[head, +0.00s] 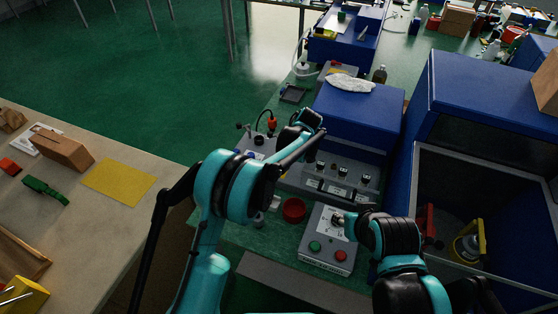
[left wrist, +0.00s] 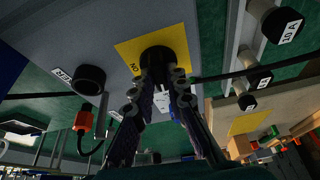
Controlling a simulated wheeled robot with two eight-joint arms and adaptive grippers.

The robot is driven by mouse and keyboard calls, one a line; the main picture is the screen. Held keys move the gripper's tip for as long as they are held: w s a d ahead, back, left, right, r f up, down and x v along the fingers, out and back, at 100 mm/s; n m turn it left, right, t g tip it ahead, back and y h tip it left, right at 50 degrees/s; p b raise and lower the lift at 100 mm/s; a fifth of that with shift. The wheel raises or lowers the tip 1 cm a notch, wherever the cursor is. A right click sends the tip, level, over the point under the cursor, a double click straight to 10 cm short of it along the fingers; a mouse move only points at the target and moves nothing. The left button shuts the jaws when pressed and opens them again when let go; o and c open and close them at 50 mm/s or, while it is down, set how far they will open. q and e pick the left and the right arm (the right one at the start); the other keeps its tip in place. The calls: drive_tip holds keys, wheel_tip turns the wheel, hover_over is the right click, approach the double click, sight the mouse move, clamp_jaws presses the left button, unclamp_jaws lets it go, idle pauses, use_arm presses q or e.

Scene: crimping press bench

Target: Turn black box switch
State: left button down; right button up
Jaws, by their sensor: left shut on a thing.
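A black round switch knob (left wrist: 158,60) stands on a yellow plate (left wrist: 125,52) with lettering, on the face of a grey box (left wrist: 70,35) in the left wrist view. My left gripper (left wrist: 160,85) is shut on this knob, with a finger on each side; the fingers cover part of it. In the head view my left arm reaches over the grey box and hides the left gripper and the knob. My right gripper (head: 346,220) is at the top of a grey control box (head: 322,255) with a green and a red button; its fingers are too small to judge.
A red plug (head: 272,124) with a cable stands near my left wrist. A red round part (head: 293,210) lies on the green bench. A grey panel (head: 335,177) with several switches and a blue machine (head: 360,115) are behind. A blue open cabinet (head: 480,110) is at right.

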use_arm(q)
drive_tip(key=shift+n, duration=0.5)
drive_tip(key=shift+g, duration=0.3)
drive_tip(key=c, duration=1.5)
unclamp_jaws()
drive_tip(key=shift+c, duration=0.2)
drive_tip(key=v, duration=1.2)
drive_tip(key=shift+d, duration=0.15)
drive_tip(key=shift+f, duration=0.1)
